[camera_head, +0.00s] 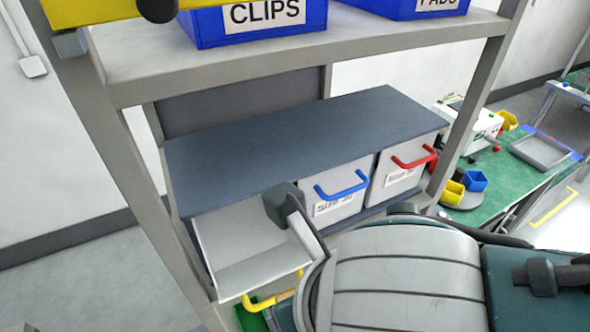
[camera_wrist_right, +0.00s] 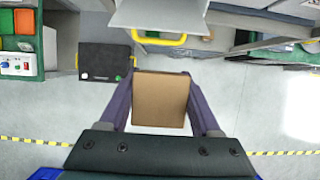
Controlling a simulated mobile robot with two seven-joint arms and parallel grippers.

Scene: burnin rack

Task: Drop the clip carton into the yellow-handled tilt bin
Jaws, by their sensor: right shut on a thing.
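The yellow-handled tilt bin (camera_head: 232,238) is tipped open at the left end of the rack's lower row in the head view, with its pale inside showing. Its yellow handle (camera_head: 262,302) is at the front lower edge, and the handle also shows at the top of the right wrist view (camera_wrist_right: 158,41). My right gripper (camera_wrist_right: 160,80) is shut on the brown clip carton (camera_wrist_right: 160,100), one finger on each side. The carton appears just below the yellow handle in that view, outside the bin. In the head view my right arm hides the carton. My left gripper is not in view.
Blue-handled (camera_head: 340,188) and red-handled (camera_head: 408,165) bins sit closed to the right. A dark panel (camera_head: 300,125) covers the row. A shelf above (camera_head: 300,55) holds a blue CLIPS bin (camera_head: 255,22). A green-topped table (camera_head: 510,185) stands at right.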

